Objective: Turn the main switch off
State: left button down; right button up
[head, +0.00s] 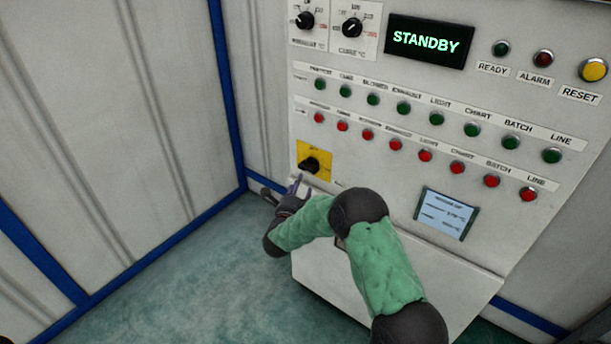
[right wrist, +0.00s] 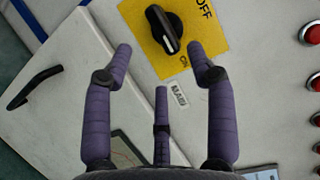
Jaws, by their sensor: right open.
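The main switch is a black rotary knob (head: 309,164) on a yellow plate (head: 322,150), low on the left of the white control panel. In the right wrist view the knob (right wrist: 165,30) sits near the top, and its white mark points toward the ON lettering of the yellow plate (right wrist: 215,38). OFF is printed at the plate's upper right. My right gripper (head: 283,190) is just below the switch. In the wrist view the purple fingers (right wrist: 161,58) are spread and empty, with the knob beyond and between the two outer tips, apparently untouched.
The panel has rows of green (head: 437,118) and red buttons (head: 425,155), a lit STANDBY display (head: 427,41) and a small screen (head: 445,213). A black handle (right wrist: 34,86) is left of my fingers. A blue-edged wall (head: 170,100) stands left; green floor (head: 190,270) is clear.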

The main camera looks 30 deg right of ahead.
aim_at(309, 167)
jog(key=b+x, duration=0.1)
jog(key=x, duration=0.7)
jog(key=shift+w+d+b, duration=0.2)
jog(key=shift+d+b, duration=0.05)
jog(key=shift+b, duration=0.15)
jog(key=shift+f, duration=0.1)
grip_shut()
